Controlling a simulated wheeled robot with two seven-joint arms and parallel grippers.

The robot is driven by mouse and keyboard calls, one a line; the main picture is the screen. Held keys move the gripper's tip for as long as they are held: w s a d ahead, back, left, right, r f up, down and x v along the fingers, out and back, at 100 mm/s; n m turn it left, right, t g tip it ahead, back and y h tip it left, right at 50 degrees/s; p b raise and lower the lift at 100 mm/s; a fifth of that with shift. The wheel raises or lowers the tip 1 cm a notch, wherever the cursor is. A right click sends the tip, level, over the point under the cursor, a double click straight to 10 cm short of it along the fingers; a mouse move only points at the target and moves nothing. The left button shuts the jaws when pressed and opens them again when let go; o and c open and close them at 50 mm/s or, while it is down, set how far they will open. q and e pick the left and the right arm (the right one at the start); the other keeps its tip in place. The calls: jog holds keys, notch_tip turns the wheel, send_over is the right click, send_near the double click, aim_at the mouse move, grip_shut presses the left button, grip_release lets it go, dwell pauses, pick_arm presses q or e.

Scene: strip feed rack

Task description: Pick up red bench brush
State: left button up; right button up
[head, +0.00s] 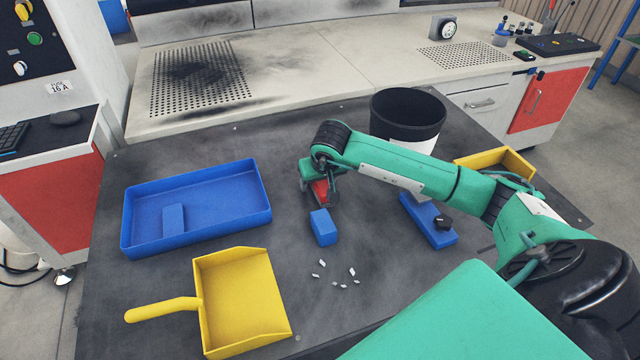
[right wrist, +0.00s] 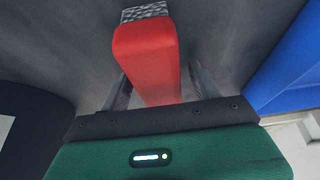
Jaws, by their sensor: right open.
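The red bench brush (right wrist: 147,55) lies on the dark table. In the right wrist view it runs between my right gripper's (right wrist: 160,82) two fingers, with a grey speckled strip at its far end. The fingers are apart, one on each side of the red part; I cannot tell whether either touches it. In the head view only a small red part of the brush (head: 320,190) shows beneath my right gripper (head: 328,198), which covers the rest. My left gripper is in neither view.
A blue block (head: 323,228) stands just in front of the gripper, with white scraps (head: 338,275) nearby. A blue tray (head: 130,232), yellow dustpan (head: 240,300), black bin (head: 408,112), yellow box (head: 480,158) and blue piece with black knob (head: 420,213) surround it.

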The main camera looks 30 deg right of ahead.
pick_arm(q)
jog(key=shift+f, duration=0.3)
pick_arm(e)
jog(key=shift+f, duration=0.2)
jog(key=c, duration=1.1)
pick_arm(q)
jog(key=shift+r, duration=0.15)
pick_arm(e)
jog(key=shift+r, duration=0.1)
jog(key=shift+r+p, duration=0.3)
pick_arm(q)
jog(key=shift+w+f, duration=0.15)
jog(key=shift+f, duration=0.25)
pick_arm(e)
notch_tip(320, 180, up, 20)
jog(key=shift+f, duration=0.15)
